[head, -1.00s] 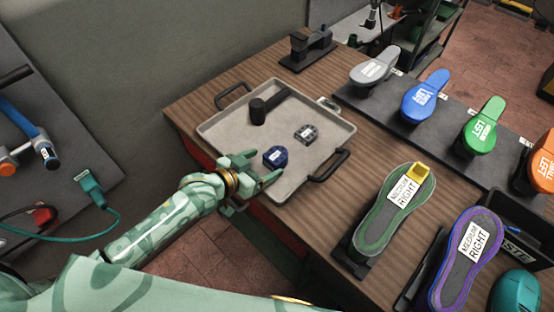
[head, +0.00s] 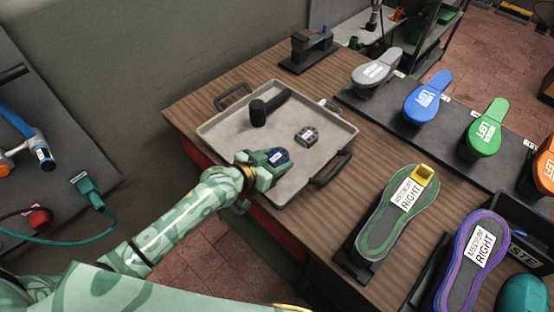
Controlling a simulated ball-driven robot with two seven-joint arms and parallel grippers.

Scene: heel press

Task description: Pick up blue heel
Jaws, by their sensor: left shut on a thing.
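The blue heel (head: 279,156) is a small dark blue block with a white label, at the front of the grey tray (head: 225,127). My left gripper (head: 268,163) is shut on the blue heel from the near left side, with its green fingers on either side of it. I cannot tell whether the heel touches the tray floor. My right gripper is not in the head view.
The tray has a black handle (head: 331,168) at right. A green-edged insole (head: 397,214) and a purple-edged insole (head: 468,260) stand to the right. Coloured lasts, including a blue one (head: 427,97), line the back.

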